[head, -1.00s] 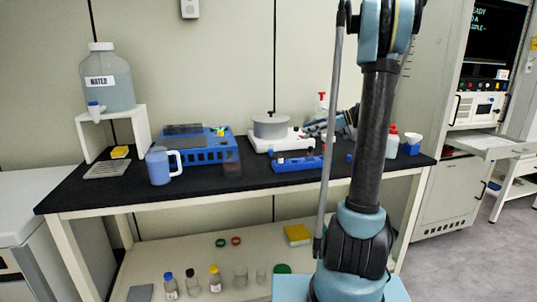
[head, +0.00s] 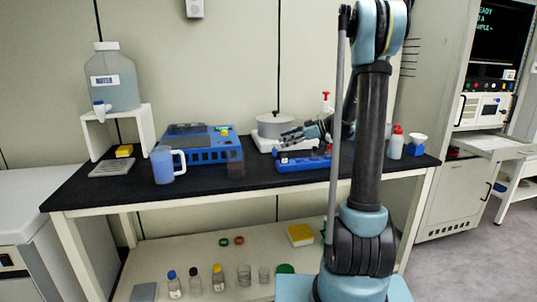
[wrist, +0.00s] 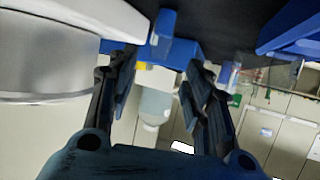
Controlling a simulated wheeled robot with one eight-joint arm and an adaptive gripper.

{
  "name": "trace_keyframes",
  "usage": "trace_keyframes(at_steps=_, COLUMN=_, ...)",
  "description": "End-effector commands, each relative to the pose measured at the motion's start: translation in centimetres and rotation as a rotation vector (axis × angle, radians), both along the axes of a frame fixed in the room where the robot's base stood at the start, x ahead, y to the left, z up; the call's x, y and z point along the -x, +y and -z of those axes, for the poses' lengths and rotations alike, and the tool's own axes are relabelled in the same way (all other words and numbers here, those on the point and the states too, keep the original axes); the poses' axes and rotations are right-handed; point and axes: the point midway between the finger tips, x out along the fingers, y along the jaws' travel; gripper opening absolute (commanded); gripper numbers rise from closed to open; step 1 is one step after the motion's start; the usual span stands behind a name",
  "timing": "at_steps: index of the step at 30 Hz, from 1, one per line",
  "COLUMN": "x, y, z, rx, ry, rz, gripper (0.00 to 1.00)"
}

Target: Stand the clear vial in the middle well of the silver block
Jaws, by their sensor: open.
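The pot sits on a white base (head: 262,144). A blue device (head: 205,150), a blue mug (head: 163,166) and a water jug (head: 112,80) stand farther left. A red-capped bottle (head: 396,145) stands at the right. The black bench (head: 130,193) has bare room along its front edge.

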Motion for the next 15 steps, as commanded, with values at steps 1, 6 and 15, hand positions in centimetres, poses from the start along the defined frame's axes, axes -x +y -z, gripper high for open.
trace_keyframes(at_steps=1, x=-0.1, y=0.4, z=0.3, rx=0.0, ry=-0.001, rz=-0.001, gripper=0.46)
trace_keyframes(at_steps=6, x=-0.3, y=2.3, z=1.5, rx=0.0, ry=-0.001, rz=-0.001, gripper=0.46)
trace_keyframes(at_steps=15, x=-0.6, y=3.9, z=2.1, rx=0.0, ry=0.0, rz=0.003, gripper=0.46)
